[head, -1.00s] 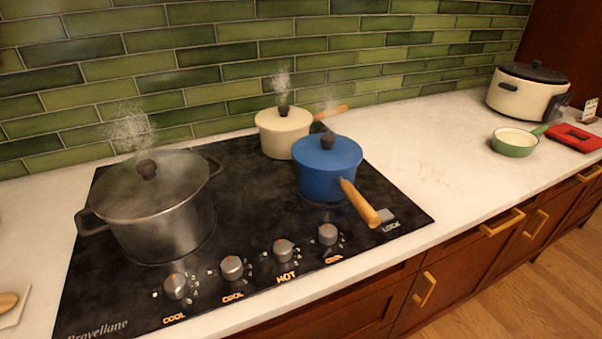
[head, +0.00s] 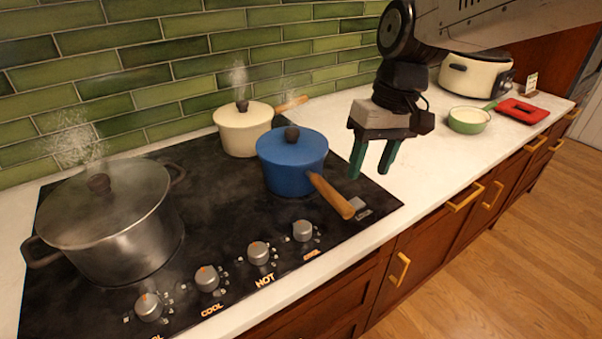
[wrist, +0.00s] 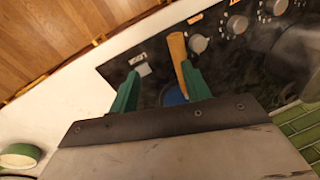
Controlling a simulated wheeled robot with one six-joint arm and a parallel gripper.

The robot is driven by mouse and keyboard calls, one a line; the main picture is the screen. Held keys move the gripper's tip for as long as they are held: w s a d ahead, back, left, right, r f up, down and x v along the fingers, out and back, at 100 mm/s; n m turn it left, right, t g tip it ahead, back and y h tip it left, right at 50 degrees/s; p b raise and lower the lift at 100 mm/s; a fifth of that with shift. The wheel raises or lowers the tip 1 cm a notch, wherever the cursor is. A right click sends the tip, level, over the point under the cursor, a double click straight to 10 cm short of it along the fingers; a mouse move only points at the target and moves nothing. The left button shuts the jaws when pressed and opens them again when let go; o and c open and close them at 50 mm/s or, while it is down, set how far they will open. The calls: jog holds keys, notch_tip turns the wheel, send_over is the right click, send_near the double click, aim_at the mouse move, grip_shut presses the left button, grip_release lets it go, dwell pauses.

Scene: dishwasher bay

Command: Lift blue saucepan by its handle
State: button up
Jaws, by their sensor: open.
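The blue saucepan (head: 291,170) with its dark-knobbed lid stands upright on the right part of the black cooktop. Its wooden handle (head: 331,195) points toward the front right. My gripper (head: 371,172) is open and empty, hanging fingers down to the right of the saucepan, apart from the handle. In the wrist view, my green fingers (wrist: 160,90) are spread apart. The wooden handle (wrist: 177,52) shows beyond the finger on the right, with a bit of the blue pan (wrist: 174,96) between the fingers. Most of the pan is hidden there by my gripper.
A steaming cream saucepan (head: 242,133) stands behind the blue one. A large grey pot (head: 110,220) stands on the left. Control knobs (head: 258,252) line the cooktop's front. A green pan (head: 468,121), red item (head: 522,110) and cream cooker (head: 468,80) sit on the right counter.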

send_over(332, 189)
jog(key=d, duration=0.2)
notch_tip(332, 189, down, 2)
jog(key=shift+n, duration=0.4)
jog(key=f, duration=0.2)
jog(key=a+f, duration=0.1)
jog(key=f, duration=0.2)
jog(key=a+f, duration=0.1)
jog(key=f, duration=0.1)
jog(key=shift+s+a+f, duration=0.1)
jog(key=shift+f, duration=0.15)
grip_shut()
